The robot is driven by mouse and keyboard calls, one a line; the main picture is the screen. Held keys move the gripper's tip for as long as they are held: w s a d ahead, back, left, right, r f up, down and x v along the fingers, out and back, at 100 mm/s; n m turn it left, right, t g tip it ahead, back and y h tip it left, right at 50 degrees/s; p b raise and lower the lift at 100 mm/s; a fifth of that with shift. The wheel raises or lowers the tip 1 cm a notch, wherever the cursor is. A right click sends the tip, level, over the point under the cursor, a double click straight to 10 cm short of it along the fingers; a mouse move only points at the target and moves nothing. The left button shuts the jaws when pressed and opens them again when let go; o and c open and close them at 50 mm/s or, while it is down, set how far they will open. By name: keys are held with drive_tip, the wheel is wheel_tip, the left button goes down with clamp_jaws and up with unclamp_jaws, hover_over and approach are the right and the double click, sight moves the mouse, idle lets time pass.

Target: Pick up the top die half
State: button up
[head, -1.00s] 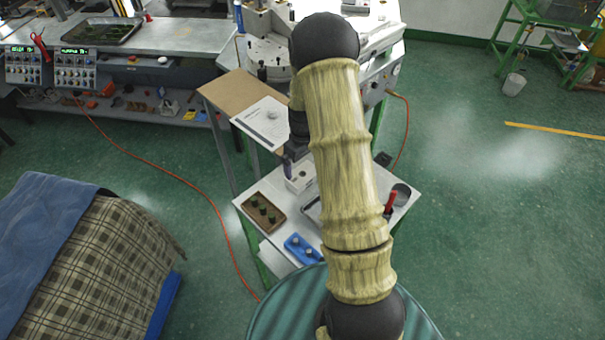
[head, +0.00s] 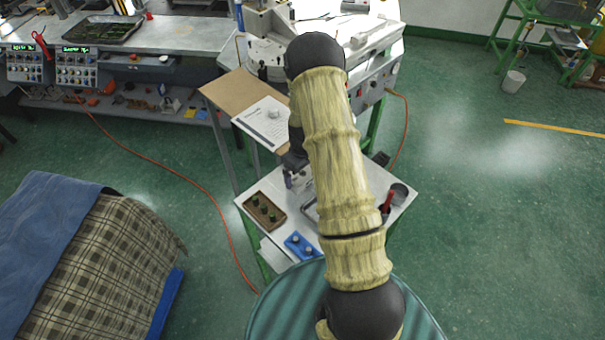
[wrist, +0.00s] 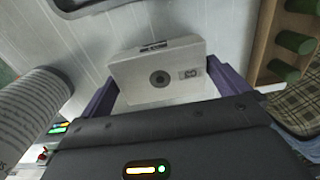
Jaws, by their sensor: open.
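The top die half, a pale grey block with a dark round hole and a small marking on its face (wrist: 160,79), sits on the white cart top in the wrist view. My gripper (wrist: 165,82) is open, with one purple finger on each side of the block. Whether the fingers touch its sides I cannot tell. In the head view my gripper (head: 293,174) is low over the cart, and it and my arm hide most or all of the block.
A brown tray with green pieces (head: 264,212) lies left of my gripper, and a blue holder with small knobs (head: 299,245) lies nearer. A dark cup (head: 399,194) and a red-handled tool (head: 387,203) are at the cart's right. A metal tray lies partly behind my arm.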

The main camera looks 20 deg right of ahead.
sight(303, 173)
idle(0.4)
drive_tip(key=c, duration=0.8)
drive_tip(key=shift+c, duration=0.2)
drive_tip(key=shift+r, duration=0.15)
wheel_tip(303, 173, up, 10)
drive_tip(key=b, duration=0.3)
